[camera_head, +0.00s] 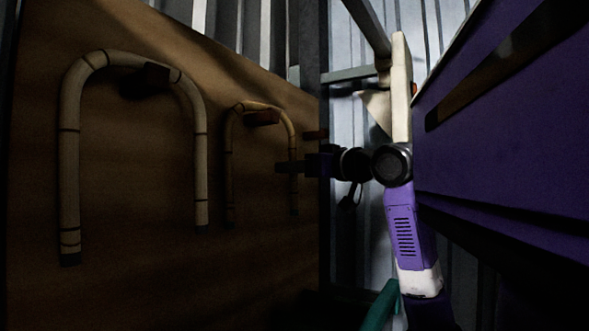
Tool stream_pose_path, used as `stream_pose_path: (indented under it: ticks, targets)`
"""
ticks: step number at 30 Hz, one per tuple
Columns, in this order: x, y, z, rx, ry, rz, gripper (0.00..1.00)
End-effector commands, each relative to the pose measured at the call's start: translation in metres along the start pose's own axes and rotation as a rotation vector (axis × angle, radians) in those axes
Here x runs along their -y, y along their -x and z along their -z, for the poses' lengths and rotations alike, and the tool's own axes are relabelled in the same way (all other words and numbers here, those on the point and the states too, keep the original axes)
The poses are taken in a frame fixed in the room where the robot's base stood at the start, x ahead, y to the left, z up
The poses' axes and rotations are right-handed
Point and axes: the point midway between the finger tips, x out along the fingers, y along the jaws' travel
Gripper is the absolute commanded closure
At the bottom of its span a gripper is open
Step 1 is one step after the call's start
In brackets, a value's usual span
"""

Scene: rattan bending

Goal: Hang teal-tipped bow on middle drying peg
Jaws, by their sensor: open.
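A smaller tan bow (231,160) hangs as an upside-down U over the middle peg (262,118) on the brown board. Its leg ends are dark, and I cannot tell whether any tip is teal. My gripper (284,167) is dark, points left and is open. Its fingers overlap the bow's right leg in the picture; whether they touch it or stand in front of it, I cannot tell. The gap between the fingers is hard to see.
A larger pale bow (69,155) hangs on the left peg (156,76). A bare peg (316,134) sticks out at the board's right edge. A purple panel (500,130) fills the right. A teal bar (381,306) shows at the bottom.

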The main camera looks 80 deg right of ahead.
Motion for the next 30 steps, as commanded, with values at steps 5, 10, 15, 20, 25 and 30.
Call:
stream_pose_path:
  ticks: [5, 10, 15, 20, 25, 30]
  targets:
    - [0.000, 0.012, -0.002, -0.001, 0.000, 0.000, 0.57]
    - [0.000, 0.040, -0.003, -0.003, 0.001, -0.001, 0.57]
    - [0.000, 0.065, -0.002, -0.002, 0.001, -0.002, 0.57]
    - [0.000, 0.076, -0.001, -0.001, 0.000, -0.001, 0.57]
    - [0.000, 0.079, 0.000, -0.001, 0.000, 0.000, 0.57]
    - [0.000, 0.079, 0.000, -0.001, 0.000, 0.000, 0.57]
